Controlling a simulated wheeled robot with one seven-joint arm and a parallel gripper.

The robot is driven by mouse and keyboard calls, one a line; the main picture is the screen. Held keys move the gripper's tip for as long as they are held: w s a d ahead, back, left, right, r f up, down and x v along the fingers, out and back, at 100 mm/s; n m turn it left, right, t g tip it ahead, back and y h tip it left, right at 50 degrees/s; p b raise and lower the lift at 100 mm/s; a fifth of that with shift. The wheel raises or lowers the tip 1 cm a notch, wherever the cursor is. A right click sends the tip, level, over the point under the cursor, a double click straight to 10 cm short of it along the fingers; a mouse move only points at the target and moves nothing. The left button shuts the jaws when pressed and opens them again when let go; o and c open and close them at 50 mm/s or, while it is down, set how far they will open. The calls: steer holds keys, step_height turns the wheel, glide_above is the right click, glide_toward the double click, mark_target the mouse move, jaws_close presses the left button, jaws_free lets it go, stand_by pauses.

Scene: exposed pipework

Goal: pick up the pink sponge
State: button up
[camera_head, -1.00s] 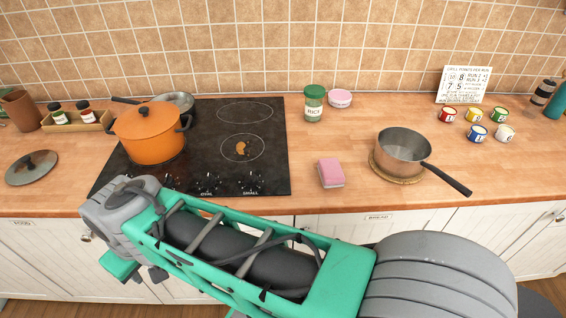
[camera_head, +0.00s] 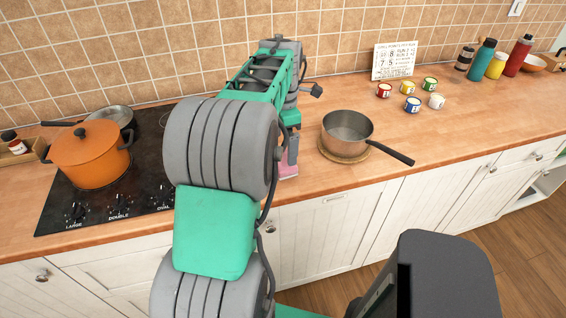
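The pink sponge (camera_head: 289,170) lies on the wooden counter, left of the saucepan. Only a small part of it shows; my arm hides the rest. My arm reaches over the counter and blocks much of the middle of the view. My gripper (camera_head: 292,152) points down right at the sponge, with one grey finger visible just above or beside it. The other finger is hidden, so I cannot tell whether the gripper is open or touches the sponge.
A steel saucepan (camera_head: 347,131) stands on a round trivet (camera_head: 343,157) close right of the gripper, its handle pointing front right. An orange pot (camera_head: 91,155) sits on the black cooktop (camera_head: 60,207) at left. Small coloured cups (camera_head: 412,104) and a sign (camera_head: 394,62) stand behind.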

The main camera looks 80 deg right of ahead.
mark_target(283, 160)
step_height(283, 160, down, 7)
steer(key=shift+w+p, duration=0.1)
steer(key=shift+p, duration=0.45)
steer(key=c, duration=1.3)
steer(key=shift+o, duration=0.2)
steer(key=shift+r, duration=0.15)
steer(key=shift+r, duration=0.35)
step_height(283, 160, up, 3)
steer(key=shift+a+f+b, duration=0.1)
steer(key=shift+f+b, duration=0.1)
steer(key=shift+b, duration=0.1)
steer(key=a+r, duration=0.1)
steer(key=s+a+r, duration=0.1)
steer(key=r, duration=0.1)
steer(key=s+a+r+b, duration=0.1)
steer(key=shift+s+a+r, duration=0.15)
steer(key=shift+r, duration=0.1)
steer(key=s+a+r+b, duration=0.1)
steer(key=s+a+r, duration=0.4)
steer(key=a, duration=0.3)
steer(key=shift+a+b, duration=0.2)
steer(key=shift+b, duration=0.1)
